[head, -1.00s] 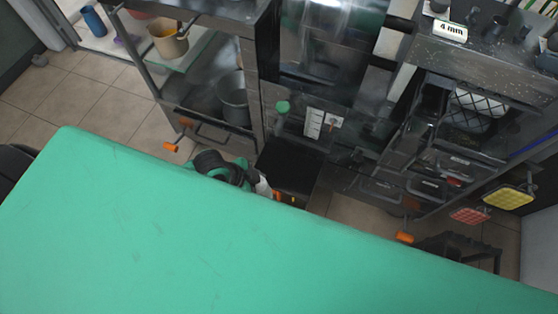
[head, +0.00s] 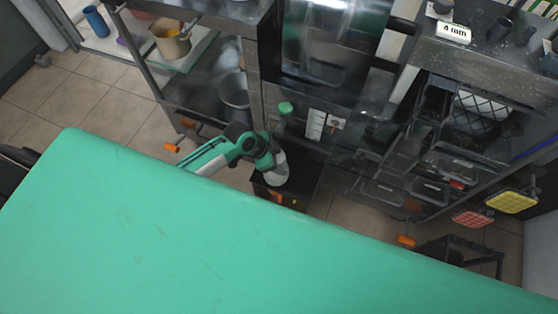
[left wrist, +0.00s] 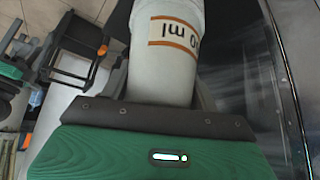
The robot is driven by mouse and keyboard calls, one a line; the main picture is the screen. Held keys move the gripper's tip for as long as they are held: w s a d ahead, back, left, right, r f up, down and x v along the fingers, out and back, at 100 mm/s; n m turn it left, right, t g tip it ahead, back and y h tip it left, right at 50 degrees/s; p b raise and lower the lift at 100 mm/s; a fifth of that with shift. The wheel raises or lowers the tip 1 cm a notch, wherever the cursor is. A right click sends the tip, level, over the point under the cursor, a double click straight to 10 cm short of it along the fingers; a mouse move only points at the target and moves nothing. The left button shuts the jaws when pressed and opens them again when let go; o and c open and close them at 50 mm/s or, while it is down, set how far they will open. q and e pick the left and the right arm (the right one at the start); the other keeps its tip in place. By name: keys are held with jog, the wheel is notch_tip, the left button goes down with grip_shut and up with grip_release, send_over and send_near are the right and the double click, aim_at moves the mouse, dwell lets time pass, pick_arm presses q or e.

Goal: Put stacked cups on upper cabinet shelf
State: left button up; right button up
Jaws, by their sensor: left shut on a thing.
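My left gripper (head: 276,172) is at the end of my green and white arm, in front of the dark metal press unit. In the left wrist view it is shut on the stacked cups (left wrist: 172,50), which look pale, with an orange-edged label reading "ml". I cannot count the cups, as their lower end is hidden by the gripper and their top is cut off. In the head view I cannot clearly tell cup from gripper. A metal cabinet with shelves (head: 210,15) stands to the left of the press. My right gripper is not in view.
A beige pot (head: 172,40) and a grey bucket (head: 234,92) stand in the left shelving. A green-capped bottle (head: 286,110) is behind my gripper. Yellow (head: 511,201) and red (head: 473,218) pads jut out at right. Tiled floor (head: 110,95) is clear at left.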

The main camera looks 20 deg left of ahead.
pick_arm(q)
jog(key=shift+w+f, duration=0.2)
jog(key=shift+f, duration=0.7)
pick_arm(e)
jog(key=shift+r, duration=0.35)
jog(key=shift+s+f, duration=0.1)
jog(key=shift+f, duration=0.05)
pick_arm(q)
jog(key=o, duration=1)
jog(key=shift+f, duration=0.1)
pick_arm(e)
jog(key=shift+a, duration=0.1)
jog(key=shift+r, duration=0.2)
pick_arm(q)
jog(key=shift+s+a+r, duration=0.1)
jog(key=shift+a+r, duration=0.1)
jog(key=shift+r, duration=0.15)
jog(key=p+v, duration=0.1)
jog(key=v, duration=1)
jog(key=shift+r, duration=0.2)
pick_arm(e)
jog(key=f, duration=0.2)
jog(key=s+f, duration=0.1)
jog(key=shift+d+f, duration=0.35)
